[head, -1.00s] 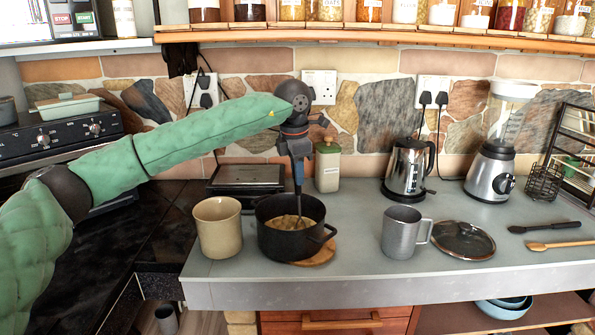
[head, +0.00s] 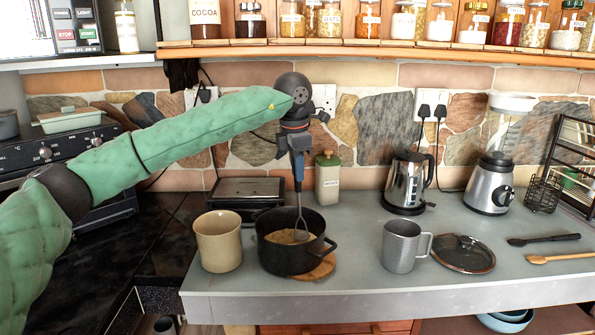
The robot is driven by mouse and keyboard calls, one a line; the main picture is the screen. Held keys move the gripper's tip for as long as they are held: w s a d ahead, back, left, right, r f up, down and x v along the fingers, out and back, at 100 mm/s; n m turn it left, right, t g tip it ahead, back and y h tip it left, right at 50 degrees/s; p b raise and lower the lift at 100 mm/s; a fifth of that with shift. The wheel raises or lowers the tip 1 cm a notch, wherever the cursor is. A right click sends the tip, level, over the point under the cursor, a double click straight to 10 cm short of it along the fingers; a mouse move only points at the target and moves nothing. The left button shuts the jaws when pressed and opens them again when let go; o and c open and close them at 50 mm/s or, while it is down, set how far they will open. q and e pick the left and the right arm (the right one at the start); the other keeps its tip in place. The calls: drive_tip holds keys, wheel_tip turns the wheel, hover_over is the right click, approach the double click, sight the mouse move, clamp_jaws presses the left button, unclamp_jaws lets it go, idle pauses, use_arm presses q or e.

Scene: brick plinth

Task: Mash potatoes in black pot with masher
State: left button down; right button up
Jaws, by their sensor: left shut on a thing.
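The black pot (head: 290,259) stands near the front edge of the grey counter, partly on a round wooden board (head: 318,271). Pale yellowish food (head: 284,237), which looks like potato, shows inside it. My left gripper (head: 297,153) is above the pot, shut on the handle of the masher (head: 299,212). The masher hangs upright, its wire head showing low in the pot near the right side of the food. I cannot tell whether the head touches the food. My right gripper is not in view.
A beige mug (head: 218,243) stands close to the pot's left. A grey metal mug (head: 401,247) and a glass lid (head: 462,253) are to the right. A black scale (head: 246,190) and a canister (head: 328,180) stand behind. A spice shelf (head: 400,50) runs above. Counter between pot and metal mug is clear.

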use_arm(q)
drive_tip(key=shift+a, duration=0.1)
drive_tip(key=w+a+f+b, duration=0.2)
drive_tip(key=a+f+b, duration=0.1)
drive_tip(key=a+f, duration=0.1)
drive_tip(key=shift+w+a+f+b, duration=0.15)
drive_tip(key=shift+w+f+b, duration=0.15)
drive_tip(key=shift+f, duration=0.2)
idle(0.9)
drive_tip(key=shift+r, duration=0.1)
wheel_tip(320, 180, up, 5)
drive_tip(key=shift+p, duration=0.75)
drive_tip(key=shift+s, duration=0.1)
